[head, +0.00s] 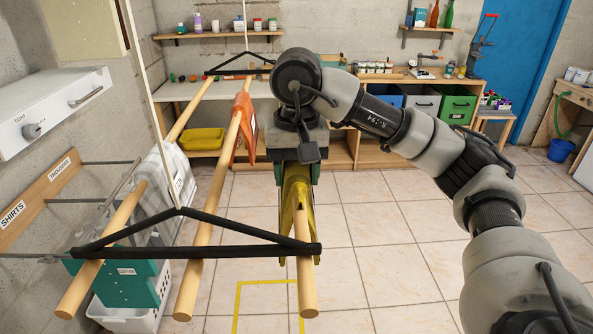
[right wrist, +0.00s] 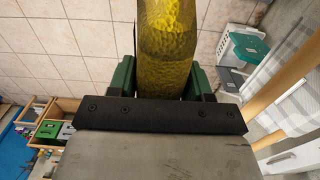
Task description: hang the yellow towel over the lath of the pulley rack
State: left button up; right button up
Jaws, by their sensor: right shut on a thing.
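The pulley rack has several pale wooden laths held by black end brackets (head: 195,252). The right-hand lath (head: 307,290) shows its near end at lower centre. My right gripper (head: 298,176) is above the line of this lath, behind the near bracket, and shut on the yellow towel (head: 294,195). In the right wrist view the towel (right wrist: 166,45) hangs between the green fingers. Yellow edges show low on both sides of the lath; whether the towel rests on it I cannot tell, as my gripper hides its top. My left gripper is not in view.
An orange cloth (head: 246,122) hangs on the middle lath (head: 190,285). White ropes (head: 150,85) run up from the rack. A white laundry basket (head: 128,315) and a wall drying rack are at left. The tiled floor (head: 385,250) right of the rack is clear.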

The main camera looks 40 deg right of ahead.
jog(key=shift+f, duration=0.2)
jog(key=shift+f+b, duration=0.55)
jog(key=shift+b, duration=0.1)
jog(key=shift+r, duration=0.1)
jog(key=o, duration=1.5)
jog(key=shift+r+p, duration=2.5)
